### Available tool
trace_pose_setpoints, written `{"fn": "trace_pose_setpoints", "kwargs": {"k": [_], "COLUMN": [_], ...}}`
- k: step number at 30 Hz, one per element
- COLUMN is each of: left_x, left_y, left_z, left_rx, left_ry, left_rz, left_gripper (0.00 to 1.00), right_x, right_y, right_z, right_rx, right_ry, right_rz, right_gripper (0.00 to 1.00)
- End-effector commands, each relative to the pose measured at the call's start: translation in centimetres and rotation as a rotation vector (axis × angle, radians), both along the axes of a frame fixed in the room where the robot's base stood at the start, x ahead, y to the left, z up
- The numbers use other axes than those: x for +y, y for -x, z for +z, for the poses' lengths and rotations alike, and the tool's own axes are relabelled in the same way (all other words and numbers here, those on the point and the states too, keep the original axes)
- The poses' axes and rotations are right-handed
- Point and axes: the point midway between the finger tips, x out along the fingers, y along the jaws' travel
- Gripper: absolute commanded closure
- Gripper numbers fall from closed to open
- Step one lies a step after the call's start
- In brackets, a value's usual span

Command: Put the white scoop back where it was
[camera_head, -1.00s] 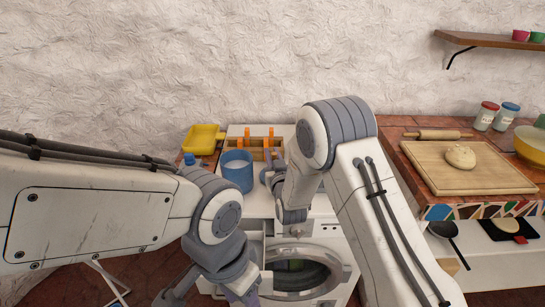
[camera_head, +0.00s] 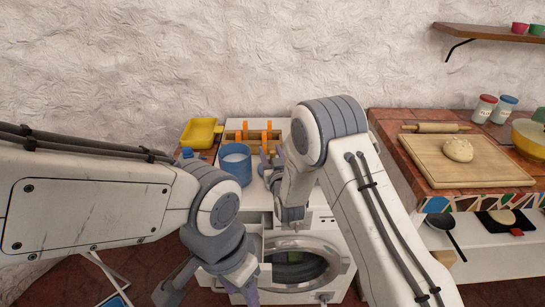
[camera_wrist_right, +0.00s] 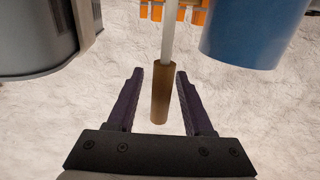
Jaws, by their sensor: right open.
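In the right wrist view a white rod with a brown handle (camera_wrist_right: 160,92) lies between the fingers of my open right gripper (camera_wrist_right: 160,74), with gaps on both sides. It looks like the scoop's handle; the scoop end is out of that view. In the head view my right gripper (camera_head: 268,162) is beside the blue pot (camera_head: 235,170), partly hidden by my arm. I cannot make out the scoop there. The pot's inside looks pale. An orange rack (camera_head: 255,138) stands behind it. My left gripper (camera_head: 212,287) hangs low at the front, its jaws unclear.
A yellow tray (camera_head: 199,133) is at the back left. The washing machine (camera_head: 300,225) is below. On the right counter are a board (camera_head: 450,173) with dough, a rolling pin (camera_head: 436,128) and jars. A grey object (camera_wrist_right: 35,40) is left in the wrist view.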

Motion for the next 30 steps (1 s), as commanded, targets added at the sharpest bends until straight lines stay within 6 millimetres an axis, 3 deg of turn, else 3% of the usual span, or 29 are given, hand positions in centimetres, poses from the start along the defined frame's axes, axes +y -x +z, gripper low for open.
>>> {"fn": "trace_pose_setpoints", "kwargs": {"k": [2,5,18,24,30], "left_x": [0.0,0.0,0.0,0.0,0.0], "left_y": [0.0,0.0,0.0,0.0,0.0], "left_z": [0.6,-0.2,-2.4,-2.7,-2.6], "left_rx": [0.0,0.0,0.0,0.0,0.0], "left_ry": [0.0,0.0,0.0,0.0,0.0], "left_rz": [0.0,0.0,0.0,0.0,0.0], "left_gripper": [0.5,0.5,0.5,0.5,0.5], "right_x": [0.0,-0.3,-1.9,-2.3,-2.0], "right_y": [0.1,1.5,10.0,11.6,11.8], "right_z": [0.5,0.1,0.0,0.2,0.3], "right_rx": [0.0,0.001,0.001,-0.001,0.027], "right_ry": [0.0,0.0,0.0,0.0,0.0], "right_rz": [0.0,0.0,0.002,0.0,0.008], "right_gripper": [0.49,0.49,0.49,0.49,0.49]}}
